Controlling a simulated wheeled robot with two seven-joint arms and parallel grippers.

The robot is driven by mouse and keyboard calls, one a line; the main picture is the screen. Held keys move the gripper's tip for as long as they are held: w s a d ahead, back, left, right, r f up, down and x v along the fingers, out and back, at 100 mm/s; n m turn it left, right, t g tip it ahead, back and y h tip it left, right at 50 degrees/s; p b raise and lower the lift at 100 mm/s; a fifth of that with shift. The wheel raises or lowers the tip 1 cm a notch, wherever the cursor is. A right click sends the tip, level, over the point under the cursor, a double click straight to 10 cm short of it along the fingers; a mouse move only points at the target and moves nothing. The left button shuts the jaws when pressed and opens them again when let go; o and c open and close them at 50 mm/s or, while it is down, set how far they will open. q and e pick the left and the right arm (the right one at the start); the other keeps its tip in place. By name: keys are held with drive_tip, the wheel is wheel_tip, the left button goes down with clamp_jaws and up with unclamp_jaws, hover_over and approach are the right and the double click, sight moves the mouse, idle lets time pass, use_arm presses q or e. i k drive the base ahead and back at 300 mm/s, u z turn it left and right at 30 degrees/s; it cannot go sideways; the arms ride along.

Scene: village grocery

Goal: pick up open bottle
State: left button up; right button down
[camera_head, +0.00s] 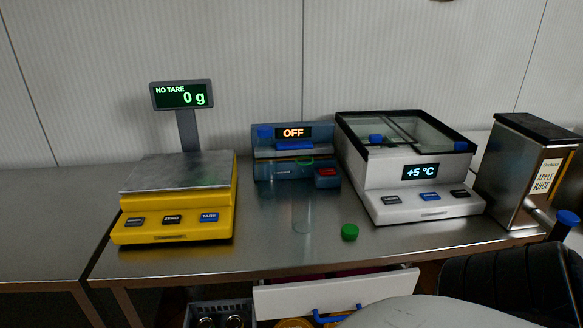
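A clear, see-through open bottle (301,212) appears to stand upright on the steel counter, in front of the blue device. Its outline is faint, and a green ring (305,162) shows at its top. A loose green cap (349,232) lies on the counter to the right of the bottle, apart from it. Neither of my grippers is in view, and nothing is seen touching the bottle.
A yellow scale (178,204) reading 0 g stands left; a blue device (262,171) reading OFF is behind the bottle. Right are a white cooler (412,182) at +5 °C and an apple juice dispenser (515,180). A white drawer (290,298) sticks out below the steel counter (270,250).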

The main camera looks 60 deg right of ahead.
sight(304, 180)
drive_tip(key=i, duration=0.85)
drive_tip(key=z, duration=2.45)
